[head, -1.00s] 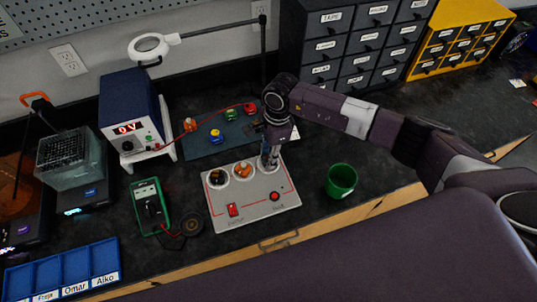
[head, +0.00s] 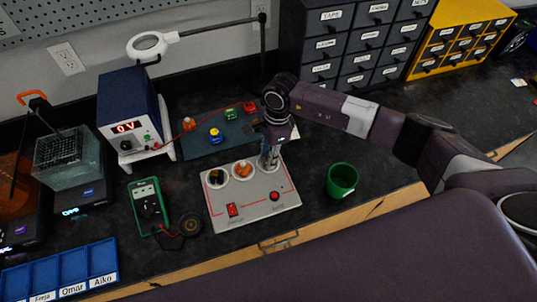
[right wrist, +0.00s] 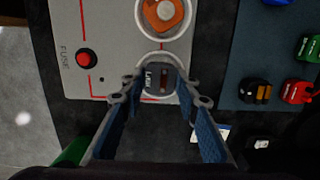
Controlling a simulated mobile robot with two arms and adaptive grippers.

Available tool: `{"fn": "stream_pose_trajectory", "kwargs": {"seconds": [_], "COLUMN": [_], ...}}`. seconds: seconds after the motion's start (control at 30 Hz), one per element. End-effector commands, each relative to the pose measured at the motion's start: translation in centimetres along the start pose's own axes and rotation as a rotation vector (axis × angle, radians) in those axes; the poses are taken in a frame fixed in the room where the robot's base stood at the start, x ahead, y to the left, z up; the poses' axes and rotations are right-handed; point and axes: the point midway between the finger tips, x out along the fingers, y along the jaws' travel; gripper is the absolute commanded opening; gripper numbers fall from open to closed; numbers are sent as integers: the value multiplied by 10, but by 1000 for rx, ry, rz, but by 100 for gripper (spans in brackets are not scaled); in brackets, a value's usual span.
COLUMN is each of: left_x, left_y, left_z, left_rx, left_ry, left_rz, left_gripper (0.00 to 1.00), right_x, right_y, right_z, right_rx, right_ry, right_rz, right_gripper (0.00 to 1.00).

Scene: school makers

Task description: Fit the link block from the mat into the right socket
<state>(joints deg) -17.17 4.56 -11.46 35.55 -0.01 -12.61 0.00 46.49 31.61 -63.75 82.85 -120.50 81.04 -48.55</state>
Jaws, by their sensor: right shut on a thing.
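The grey panel (head: 250,212) on the bench has three round sockets in a row. The left socket holds a dark block (head: 216,177) and the middle one an orange block (head: 243,169). My right gripper (head: 268,163) is over the right socket and hides most of it. In the right wrist view, my right gripper (right wrist: 160,88) is shut on the link block (right wrist: 158,77), a dark grey block with a pale label. The block sits within the outline of the pale right socket ring (right wrist: 158,58); how deep it is, I cannot tell. My left gripper is not in view.
The dark mat (head: 205,145) behind the panel holds several coloured blocks. A green cup (head: 341,180) stands right of the panel. A multimeter (head: 148,206) lies to the left, near a power supply (head: 130,105). Drawer cabinets (head: 345,45) stand behind.

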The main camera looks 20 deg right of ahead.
Motion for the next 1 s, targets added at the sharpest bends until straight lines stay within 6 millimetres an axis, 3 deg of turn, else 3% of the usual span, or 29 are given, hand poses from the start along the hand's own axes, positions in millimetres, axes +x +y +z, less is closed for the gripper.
{"fn": "stream_pose_trajectory", "kwargs": {"seconds": [0.37,0.4,0.47,0.77,1.0], "left_x": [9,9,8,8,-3], "left_y": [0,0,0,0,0], "left_z": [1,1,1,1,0], "left_rx": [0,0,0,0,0], "left_ry": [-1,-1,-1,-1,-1], "left_rz": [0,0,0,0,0], "left_gripper": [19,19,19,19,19], "right_x": [9,8,8,8,-10], "right_y": [0,0,0,0,0], "right_z": [-1,-1,-1,-1,-1], "right_rx": [0,0,0,0,0], "right_ry": [0,0,0,1,1], "right_rz": [0,-1,0,0,0], "right_gripper": [11,30,36,36,36]}}
